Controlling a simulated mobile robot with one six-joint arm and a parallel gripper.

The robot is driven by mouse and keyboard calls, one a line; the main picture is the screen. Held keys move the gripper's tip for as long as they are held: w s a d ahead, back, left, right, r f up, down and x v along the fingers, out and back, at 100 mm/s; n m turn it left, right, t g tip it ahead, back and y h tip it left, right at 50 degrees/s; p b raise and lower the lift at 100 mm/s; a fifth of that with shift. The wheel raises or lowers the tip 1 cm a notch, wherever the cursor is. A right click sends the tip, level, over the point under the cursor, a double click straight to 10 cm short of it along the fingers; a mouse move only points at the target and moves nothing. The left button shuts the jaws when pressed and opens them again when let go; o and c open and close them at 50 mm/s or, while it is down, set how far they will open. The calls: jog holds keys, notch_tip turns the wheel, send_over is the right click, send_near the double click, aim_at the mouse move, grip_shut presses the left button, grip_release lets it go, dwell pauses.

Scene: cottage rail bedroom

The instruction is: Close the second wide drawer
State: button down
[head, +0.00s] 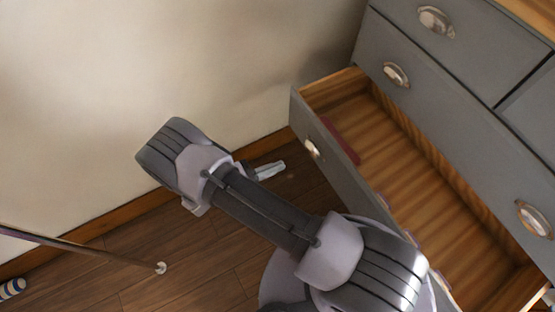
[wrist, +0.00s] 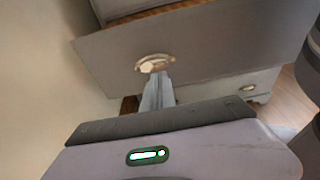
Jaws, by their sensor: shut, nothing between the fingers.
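The second wide drawer (head: 350,190) of the grey dresser is pulled well out, showing its wooden inside. Its grey front also shows in the wrist view (wrist: 215,50), with a metal cup handle (wrist: 155,63). My gripper (head: 270,171) is shut and empty, in front of the drawer front on the wall side. In the wrist view the closed fingers (wrist: 158,90) point toward the front, with their tips just below the handle. I cannot tell whether they touch it. My arm hides the near part of the drawer front in the head view.
The wide drawer above (head: 465,120) and the small top drawer (head: 470,35) are shut. Reddish items (head: 341,141) lie along the front inside the open drawer. A wall (head: 200,60) stands close on the left. A thin rod (head: 80,246) crosses above the wooden floor (head: 210,270).

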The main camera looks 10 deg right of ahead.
aim_at(313, 153)
jog(key=b+x, duration=0.3)
jog(key=x, duration=0.8)
